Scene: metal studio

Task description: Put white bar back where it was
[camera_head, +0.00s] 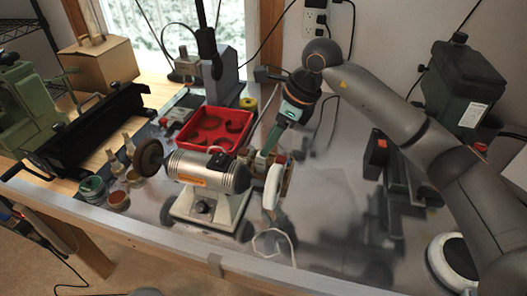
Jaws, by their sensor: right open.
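My right gripper (264,155) reaches down from the right, just behind the right end of a bench grinder (207,172). Its jaws are open, and the tips are small and partly hidden in clutter. A small holder (287,180) with reddish and brown pieces is close beside the jaws. I cannot clearly pick out the white bar among these pieces. A pale upright shape (272,187) at the grinder's right end looks like a buffing wheel seen edge-on. My left gripper is not in view.
A red tray (214,128) with round dark pieces lies behind the grinder. Small jars (93,187) and bottles stand at left, beside a long black machine (90,130). A dark green machine (462,90) stands at right. The metal bench top (325,225) is mostly bare right of the grinder.

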